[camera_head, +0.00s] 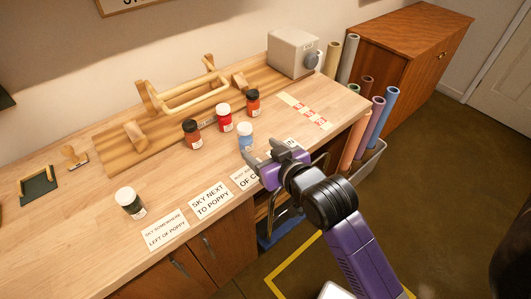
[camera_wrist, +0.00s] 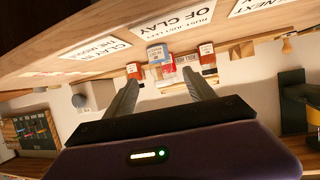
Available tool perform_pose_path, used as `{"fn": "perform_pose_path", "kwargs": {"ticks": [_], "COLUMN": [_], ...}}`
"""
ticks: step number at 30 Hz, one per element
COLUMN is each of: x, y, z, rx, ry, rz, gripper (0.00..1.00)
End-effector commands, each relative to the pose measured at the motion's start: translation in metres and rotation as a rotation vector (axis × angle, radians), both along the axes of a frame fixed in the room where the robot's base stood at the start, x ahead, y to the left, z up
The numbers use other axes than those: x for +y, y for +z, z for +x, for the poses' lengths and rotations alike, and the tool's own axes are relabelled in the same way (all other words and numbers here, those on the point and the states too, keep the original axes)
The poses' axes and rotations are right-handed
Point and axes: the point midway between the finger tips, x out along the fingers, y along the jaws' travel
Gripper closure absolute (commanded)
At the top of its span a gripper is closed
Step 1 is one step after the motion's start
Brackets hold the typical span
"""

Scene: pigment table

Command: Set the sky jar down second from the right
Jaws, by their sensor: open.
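The sky jar (camera_head: 245,137), blue with a white lid, stands upright on the table, in front of a slanting row of three jars. The row has a brown-red jar (camera_head: 191,134) at left, a red jar (camera_head: 224,118) in the middle and an orange-brown jar (camera_head: 253,103) at right. A black jar with a white lid (camera_head: 130,203) stands apart at far left. My gripper (camera_head: 266,155) is open and empty, just right of and nearer than the sky jar. In the wrist view the sky jar (camera_wrist: 157,55) shows upside down, beyond and between the fingers (camera_wrist: 160,95).
Several printed cards lie along the front edge, among them "Sky next to poppy" (camera_head: 210,200) and "Sky somewhere left of poppy" (camera_head: 165,231). A wooden rack (camera_head: 185,98) and grey box (camera_head: 293,52) stand behind. A red-and-white strip (camera_head: 305,111) lies at right.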

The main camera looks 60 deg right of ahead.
Motion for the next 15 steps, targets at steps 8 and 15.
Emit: {"fn": "perform_pose_path", "kwargs": {"ticks": [8, 15], "x": [0.007, 0.022], "y": [0.007, -0.002], "z": [-0.016, -0.025], "rx": [0.0, 0.001], "ry": [0.0, 0.028], "rz": [0.0, -0.003], "gripper": [0.36, 0.36]}}
